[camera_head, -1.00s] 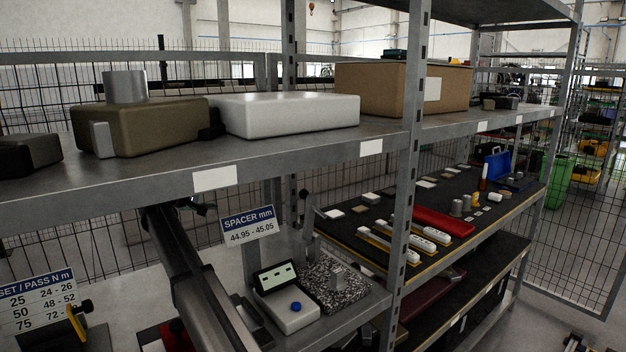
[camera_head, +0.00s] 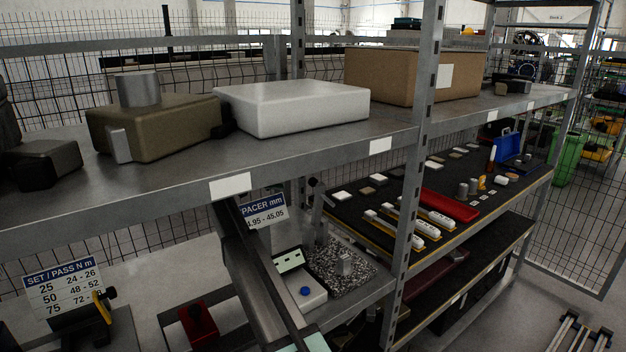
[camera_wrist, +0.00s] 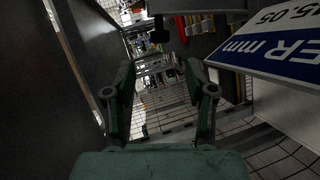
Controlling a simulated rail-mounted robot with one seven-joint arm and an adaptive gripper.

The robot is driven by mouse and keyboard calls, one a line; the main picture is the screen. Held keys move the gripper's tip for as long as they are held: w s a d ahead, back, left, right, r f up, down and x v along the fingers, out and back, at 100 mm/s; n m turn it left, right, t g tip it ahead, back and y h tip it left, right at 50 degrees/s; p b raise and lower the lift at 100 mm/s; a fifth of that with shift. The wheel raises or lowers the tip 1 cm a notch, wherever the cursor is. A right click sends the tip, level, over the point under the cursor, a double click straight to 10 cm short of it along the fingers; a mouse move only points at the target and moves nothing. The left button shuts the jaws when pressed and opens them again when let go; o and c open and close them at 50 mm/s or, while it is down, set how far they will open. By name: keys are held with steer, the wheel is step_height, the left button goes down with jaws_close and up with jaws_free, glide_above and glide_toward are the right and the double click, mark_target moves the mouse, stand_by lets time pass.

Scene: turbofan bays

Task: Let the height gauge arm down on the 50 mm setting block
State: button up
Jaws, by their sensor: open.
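A speckled granite plate (camera_head: 352,282) is on the lower shelf in the head view, with a small light metal block (camera_head: 344,264) on it; I cannot tell if this is the 50 mm setting block. A grey upright (camera_head: 321,233) with a dark-topped post (camera_head: 314,186) above stands at the plate's back; it may be the height gauge, but its arm is not clear. A readout box with a blue button (camera_head: 304,291) stands left of the plate. My gripper (camera_wrist: 160,105) is open and empty in the wrist view, beside the spacer sign (camera_wrist: 285,48).
The upper shelf (camera_head: 300,152) spans above my arm, with a white box (camera_head: 290,108) and a brown carton (camera_head: 390,78) on it. A shelf post (camera_head: 418,150) stands right of the plate. The spacer sign (camera_head: 262,211) is close to my arm. A tool bench (camera_head: 350,210) lies beyond.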

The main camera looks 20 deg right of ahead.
mark_target(313, 186)
steer(key=p+x, duration=0.3)
steer(key=x, duration=0.8)
steer(key=shift+d, duration=0.2)
jaws_close()
